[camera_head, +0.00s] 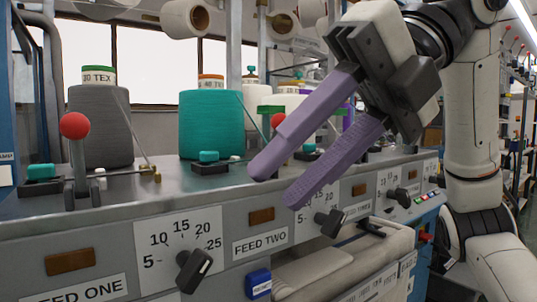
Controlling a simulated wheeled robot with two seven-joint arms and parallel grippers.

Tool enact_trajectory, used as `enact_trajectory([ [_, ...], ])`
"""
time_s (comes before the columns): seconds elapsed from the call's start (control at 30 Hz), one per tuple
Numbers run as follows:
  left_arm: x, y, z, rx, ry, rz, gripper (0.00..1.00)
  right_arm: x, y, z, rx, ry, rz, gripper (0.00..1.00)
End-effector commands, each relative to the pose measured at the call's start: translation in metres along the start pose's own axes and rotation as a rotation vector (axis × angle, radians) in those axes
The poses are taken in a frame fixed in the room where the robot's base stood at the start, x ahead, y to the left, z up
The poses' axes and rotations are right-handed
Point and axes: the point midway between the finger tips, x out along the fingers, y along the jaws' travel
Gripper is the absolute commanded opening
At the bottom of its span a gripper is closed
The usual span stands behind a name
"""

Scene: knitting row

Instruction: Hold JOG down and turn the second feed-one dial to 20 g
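A black dial (193,270) sits on a white scale plate (180,241) marked 5 to 25, between the FEED ONE label (84,291) and the FEED TWO label (260,244). Its exact setting is hard to read. Another black dial (330,222) sits right of FEED TWO, its scale partly hidden behind my fingers. A third dial (398,196) is further right. I cannot make out a JOG label; a blue box (258,284) at the bottom has unreadable text. My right gripper (278,184) is open and empty, its purple fingers apart above the panel, touching no dial. My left gripper is not in view.
A red-knobbed lever (75,126) rises at left. A pale padded shape (312,273) juts out below the panel. Coloured buttons (425,197) and a red knob (425,237) are at right.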

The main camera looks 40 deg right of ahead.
Motion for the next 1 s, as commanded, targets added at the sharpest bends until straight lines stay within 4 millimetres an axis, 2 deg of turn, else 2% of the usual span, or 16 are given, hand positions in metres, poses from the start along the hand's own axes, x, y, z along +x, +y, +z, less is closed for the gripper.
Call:
enact_trajectory([
  [0.13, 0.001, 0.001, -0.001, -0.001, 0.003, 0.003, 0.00, -0.002, 0.000, 0.000, 0.000, 0.000, 0.000, 0.32],
  [0.23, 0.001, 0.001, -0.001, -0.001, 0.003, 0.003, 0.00, -0.011, 0.001, 0.000, 0.000, -0.002, 0.003, 0.32],
  [0.63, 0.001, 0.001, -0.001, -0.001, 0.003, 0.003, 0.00, -0.075, 0.000, -0.001, 0.003, -0.007, 0.003, 0.32],
  [1.0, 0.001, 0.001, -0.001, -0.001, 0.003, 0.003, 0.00, -0.111, 0.001, -0.001, -0.001, -0.003, -0.001, 0.32],
])
